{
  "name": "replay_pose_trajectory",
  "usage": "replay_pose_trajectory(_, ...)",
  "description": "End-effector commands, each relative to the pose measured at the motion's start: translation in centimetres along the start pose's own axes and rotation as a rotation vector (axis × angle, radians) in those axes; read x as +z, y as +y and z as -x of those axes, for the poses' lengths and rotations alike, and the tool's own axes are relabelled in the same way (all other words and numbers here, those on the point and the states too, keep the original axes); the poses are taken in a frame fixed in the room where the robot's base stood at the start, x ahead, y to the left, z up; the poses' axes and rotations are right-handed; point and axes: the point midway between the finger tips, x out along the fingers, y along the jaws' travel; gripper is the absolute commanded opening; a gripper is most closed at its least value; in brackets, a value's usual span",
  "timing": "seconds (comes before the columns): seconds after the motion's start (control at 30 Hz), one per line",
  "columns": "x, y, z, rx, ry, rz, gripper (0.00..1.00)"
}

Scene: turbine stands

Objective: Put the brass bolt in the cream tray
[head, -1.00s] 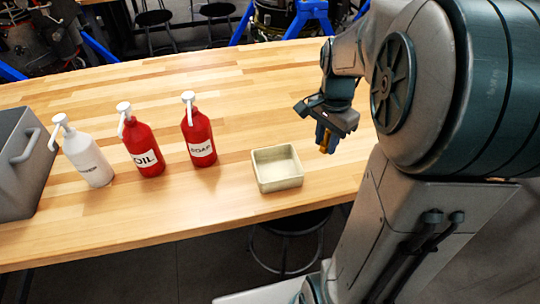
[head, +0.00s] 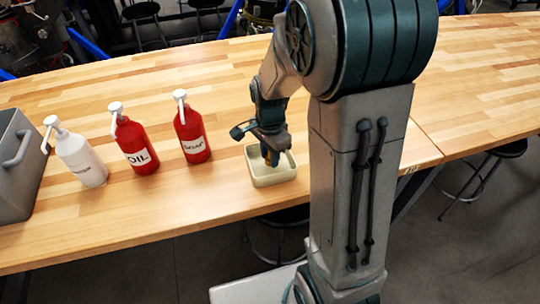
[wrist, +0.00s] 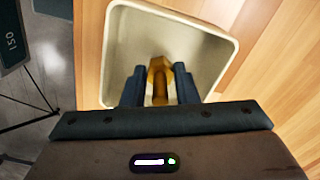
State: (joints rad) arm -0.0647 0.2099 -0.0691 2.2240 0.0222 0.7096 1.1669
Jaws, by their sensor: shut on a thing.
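The cream tray (head: 277,179) stands near the front edge of the wooden table, and it fills the top of the wrist view (wrist: 208,32). My gripper (head: 270,155) is over the tray, pointing down. In the wrist view my gripper (wrist: 160,92) is shut on the brass bolt (wrist: 158,80), which sits between the two dark fingers. The bolt shows against the tray's inside. I cannot tell whether the bolt touches the tray floor. In the head view the bolt is mostly hidden by my gripper and the tray.
Two red bottles, one marked OIL (head: 137,148) and one marked SOAP (head: 191,133), stand left of the tray. A white pump bottle (head: 80,158) and a grey bin (head: 18,170) are farther left. The table (head: 120,222) is bare behind and in front of the bottles.

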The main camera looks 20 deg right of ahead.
Motion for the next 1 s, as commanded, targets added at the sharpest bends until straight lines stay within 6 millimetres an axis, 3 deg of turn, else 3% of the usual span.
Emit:
replay_pose_trajectory(0.13, 0.0, 0.0, -1.3, 0.000, 0.000, 0.000, 0.00)
replay_pose_trajectory(0.53, -0.1, 0.0, -1.9, -0.001, 0.000, 0.001, 0.00)
replay_pose_trajectory(0.57, -0.1, 0.0, -1.8, -0.001, 0.000, 0.001, 0.35)
replay_pose_trajectory(0.6, -0.1, 0.0, -1.8, -0.001, 0.000, 0.001, 0.46)
replay_pose_trajectory(1.0, -0.1, 0.0, -1.1, -0.001, 0.000, 0.000, 0.49)
